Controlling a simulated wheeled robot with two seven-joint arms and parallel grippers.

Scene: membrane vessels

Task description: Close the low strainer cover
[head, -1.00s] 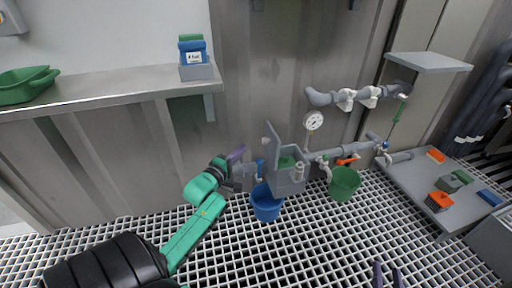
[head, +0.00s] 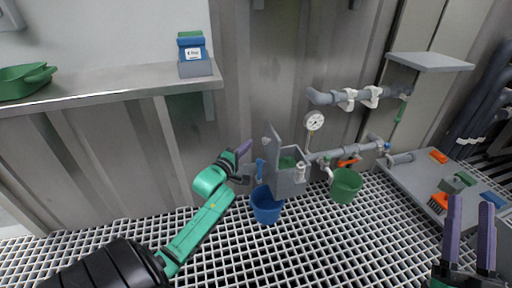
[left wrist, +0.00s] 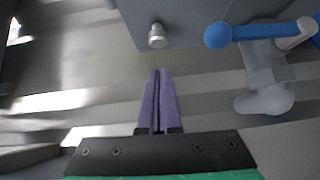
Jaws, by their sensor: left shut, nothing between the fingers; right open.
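The low strainer is a grey box (head: 290,182) on the low pipe, and its flat grey cover (head: 272,148) stands upright, open, at the box's left side. Something green shows inside the box. My left gripper (head: 244,147) is shut and empty, just left of the cover and apart from it. In the left wrist view its purple fingers (left wrist: 158,102) are together, below a grey surface with a small round knob (left wrist: 157,36). My right gripper (head: 470,222) is open and empty at the lower right, far from the strainer.
A blue bucket (head: 266,206) and a green bucket (head: 345,185) stand near the strainer. A blue-handled valve (left wrist: 262,32) is close right of my left fingers. A gauge (head: 314,121) is above the pipe. A low grey table (head: 412,190) holds brushes at right.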

